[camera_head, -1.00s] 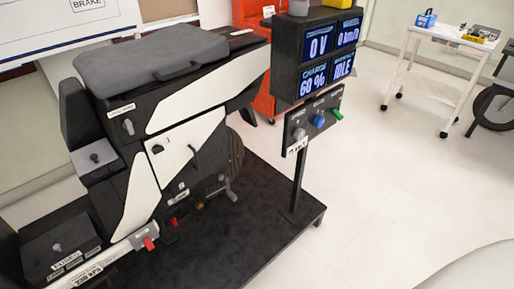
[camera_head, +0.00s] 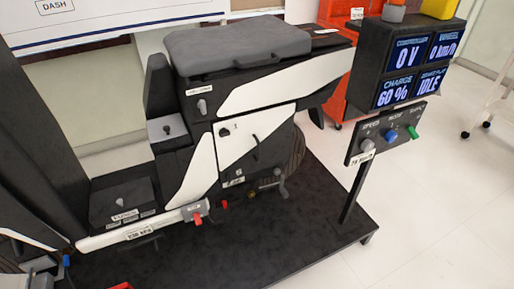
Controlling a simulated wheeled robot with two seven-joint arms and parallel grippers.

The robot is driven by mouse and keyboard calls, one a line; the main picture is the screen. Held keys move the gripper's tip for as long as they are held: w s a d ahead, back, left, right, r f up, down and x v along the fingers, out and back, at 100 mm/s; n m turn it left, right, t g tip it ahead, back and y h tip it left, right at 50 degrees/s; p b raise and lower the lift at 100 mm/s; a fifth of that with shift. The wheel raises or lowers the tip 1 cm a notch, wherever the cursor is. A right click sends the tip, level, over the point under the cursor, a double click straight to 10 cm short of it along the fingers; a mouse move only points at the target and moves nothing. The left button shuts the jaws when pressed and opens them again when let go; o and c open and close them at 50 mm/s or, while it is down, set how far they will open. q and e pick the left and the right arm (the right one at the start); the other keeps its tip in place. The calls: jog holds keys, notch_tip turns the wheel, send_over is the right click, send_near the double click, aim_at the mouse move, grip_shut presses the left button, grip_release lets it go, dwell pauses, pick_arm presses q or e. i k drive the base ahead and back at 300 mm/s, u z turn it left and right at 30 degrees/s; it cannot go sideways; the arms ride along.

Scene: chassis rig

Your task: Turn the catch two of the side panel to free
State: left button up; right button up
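The white side panel (camera_head: 270,124) is on the flank of the black scooter-like chassis and appears closed, with a dark handle (camera_head: 256,148) on it. A small dark catch (camera_head: 224,132) sits at the panel's upper left. Another small dark fitting (camera_head: 238,172) is near its lower edge, above a small label. Which of these is catch two, and how each is turned, is too small to tell. Neither of my grippers can be made out in view.
The chassis stands on a black platform (camera_head: 310,225). A post with a control box (camera_head: 385,132) and a display (camera_head: 408,65) reading 0 V, 60 % and IDLE stands to the right. Red and yellow fittings lie low on the chassis.

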aim_at(228, 175)
jog(key=k, duration=0.6)
jog(key=u, duration=0.4)
jog(key=i, duration=1.15)
jog(key=u, duration=0.55)
